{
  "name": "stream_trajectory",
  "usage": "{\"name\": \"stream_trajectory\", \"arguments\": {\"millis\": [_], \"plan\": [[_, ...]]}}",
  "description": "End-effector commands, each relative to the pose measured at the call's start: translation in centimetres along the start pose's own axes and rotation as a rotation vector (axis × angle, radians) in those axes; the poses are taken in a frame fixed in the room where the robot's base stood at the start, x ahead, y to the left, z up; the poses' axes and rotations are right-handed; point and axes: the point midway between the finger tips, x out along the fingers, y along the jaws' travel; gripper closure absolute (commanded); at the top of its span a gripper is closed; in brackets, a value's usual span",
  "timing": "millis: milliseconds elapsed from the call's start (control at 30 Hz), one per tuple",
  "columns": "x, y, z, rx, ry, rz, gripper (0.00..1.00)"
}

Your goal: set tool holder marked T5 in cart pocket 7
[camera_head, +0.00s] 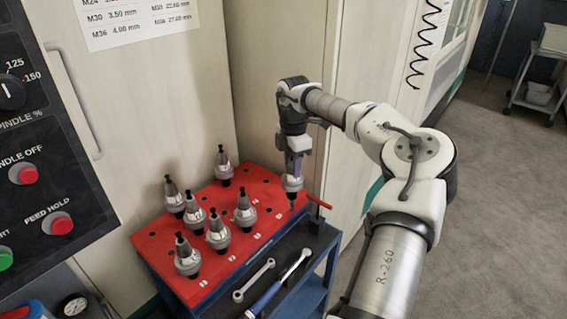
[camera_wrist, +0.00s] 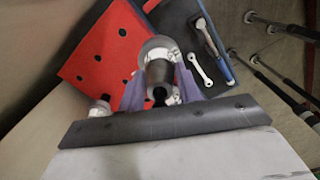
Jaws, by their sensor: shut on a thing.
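My gripper (camera_head: 293,172) is shut on a grey tool holder (camera_head: 292,184), which hangs upright over the right part of the red cart top (camera_head: 262,183). In the wrist view my gripper's purple fingers (camera_wrist: 160,88) close on both sides of the holder (camera_wrist: 157,52). I cannot tell if its lower end touches the red top or is in a pocket. No T5 mark is readable on it. The red top (camera_wrist: 107,45) shows several empty dark pockets in the wrist view. The small pocket labels are too small to read, so pocket 7 cannot be picked out.
Several other holders stand in the red top, including one at the back (camera_head: 223,167) and one at the front (camera_head: 187,260). A wrench (camera_head: 253,281) and a blue-handled tool (camera_head: 280,283) lie on the dark front shelf. A red lever (camera_head: 319,202) sticks out at the right.

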Motion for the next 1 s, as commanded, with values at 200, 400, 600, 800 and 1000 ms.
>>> {"name": "stream_trajectory", "arguments": {"millis": [200, 400, 600, 800, 1000], "plan": [[-0.3, -0.2, 0.9, -0.007, -0.001, 0.004, 1.00], [-0.9, -0.3, 1.2, -0.009, -0.001, 0.004, 1.00], [-1.8, -0.3, 1.3, -0.009, -0.001, 0.004, 1.00], [-1.8, -0.3, 1.3, -0.009, -0.001, 0.004, 1.00], [-1.8, -0.4, 1.1, -0.026, -0.001, 0.004, 1.00]]}}
